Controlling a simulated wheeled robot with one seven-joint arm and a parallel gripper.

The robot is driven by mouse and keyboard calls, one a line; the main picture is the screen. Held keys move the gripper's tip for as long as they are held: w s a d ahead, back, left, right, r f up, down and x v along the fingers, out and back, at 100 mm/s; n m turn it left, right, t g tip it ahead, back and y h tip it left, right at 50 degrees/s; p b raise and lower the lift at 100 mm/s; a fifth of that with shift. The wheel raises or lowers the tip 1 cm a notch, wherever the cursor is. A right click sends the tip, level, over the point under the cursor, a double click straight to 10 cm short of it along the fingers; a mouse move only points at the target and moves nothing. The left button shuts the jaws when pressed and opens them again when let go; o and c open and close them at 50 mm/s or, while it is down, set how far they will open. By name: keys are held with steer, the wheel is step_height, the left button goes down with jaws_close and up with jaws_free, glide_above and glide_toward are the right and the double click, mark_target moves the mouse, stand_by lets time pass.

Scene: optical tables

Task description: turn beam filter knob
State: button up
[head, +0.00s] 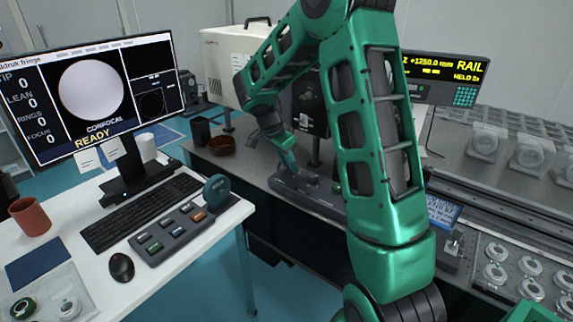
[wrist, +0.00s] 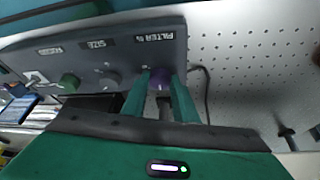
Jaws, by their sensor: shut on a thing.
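The filter knob (wrist: 160,82) is a dark purple knob on a grey control box (wrist: 100,40), under a label reading "FILTER %" that appears upside down in the wrist view. My gripper (wrist: 161,85) has one green finger on each side of this knob and is shut on it. In the head view my gripper (head: 290,166) reaches down to the control box (head: 318,197) on the optical table. The knob is too small to make out there.
A brown bowl (head: 222,145) stands left of the box. The monitor (head: 92,95) reads "READY".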

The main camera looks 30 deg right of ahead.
steer(key=shift+w+d+r, duration=0.1)
steer(key=shift+w+d, duration=0.05)
steer(key=o, duration=1.1)
steer(key=shift+c, duration=0.2)
steer(key=v, duration=1)
steer(key=shift+a+r, duration=0.25)
steer(key=s+d+r+n+y, duration=0.15)
steer(key=s+n, duration=0.25)
steer(key=s, duration=1)
steer(key=s+d+n+y, duration=0.15)
steer(key=s+n, duration=0.25)
steer(key=s, duration=0.9)
steer(key=s+a+f+n, duration=0.1)
steer(key=s, duration=0.3)
steer(key=s+a+f+n+y, duration=0.1)
steer(key=s+a, duration=0.1)
steer(key=s, duration=0.3)
steer(key=shift+s+a+f+n+y, duration=0.3)
steer(key=shift+n, duration=0.1)
